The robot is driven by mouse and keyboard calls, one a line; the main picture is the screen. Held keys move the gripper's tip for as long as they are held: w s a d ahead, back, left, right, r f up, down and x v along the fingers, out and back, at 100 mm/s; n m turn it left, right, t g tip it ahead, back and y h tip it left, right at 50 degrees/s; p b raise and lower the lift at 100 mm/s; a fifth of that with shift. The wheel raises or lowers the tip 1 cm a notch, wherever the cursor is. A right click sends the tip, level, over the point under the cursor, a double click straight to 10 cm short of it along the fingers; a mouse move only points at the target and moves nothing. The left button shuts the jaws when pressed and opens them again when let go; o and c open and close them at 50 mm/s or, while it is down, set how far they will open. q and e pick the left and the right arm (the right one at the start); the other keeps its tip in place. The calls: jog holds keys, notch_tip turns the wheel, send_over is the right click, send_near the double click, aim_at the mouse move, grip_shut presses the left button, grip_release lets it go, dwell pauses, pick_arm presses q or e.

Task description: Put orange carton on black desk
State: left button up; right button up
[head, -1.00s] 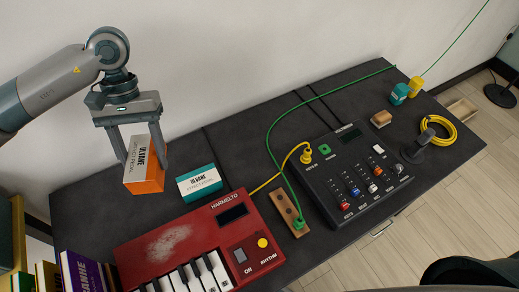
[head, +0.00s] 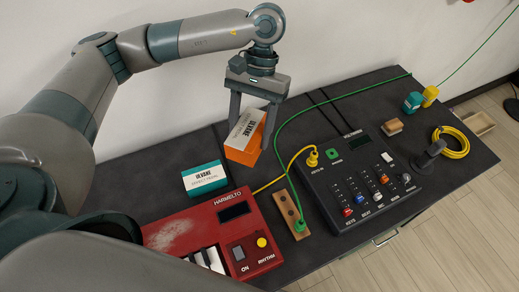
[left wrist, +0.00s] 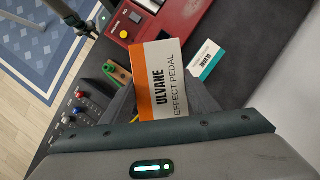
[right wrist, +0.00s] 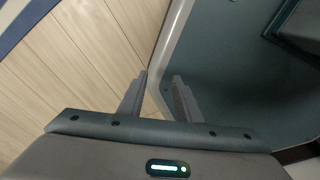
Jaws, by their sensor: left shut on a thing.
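The orange carton (head: 243,154), with a white label reading ULVANE, is held between the fingers of my left gripper (head: 252,130). It appears to hang over the black desk (head: 150,194), between the teal carton and the green cable; I cannot tell whether its underside touches. In the left wrist view the carton (left wrist: 163,80) sits between the fingers (left wrist: 160,108), its label reading EFFECT PEDAL. My right gripper shows only in the right wrist view (right wrist: 160,82), open and empty, over floor and a part of my body.
A teal carton (head: 205,178) stands left of the held one. A red keyboard (head: 205,226), a wooden block (head: 290,212) and a black mixer (head: 350,180) fill the front. A green cable (head: 285,125) runs just right of the carton. Bare desk lies behind the teal carton.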

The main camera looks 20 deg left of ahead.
jog(key=shift+w+d, duration=0.2)
jog(key=shift+w, duration=0.05)
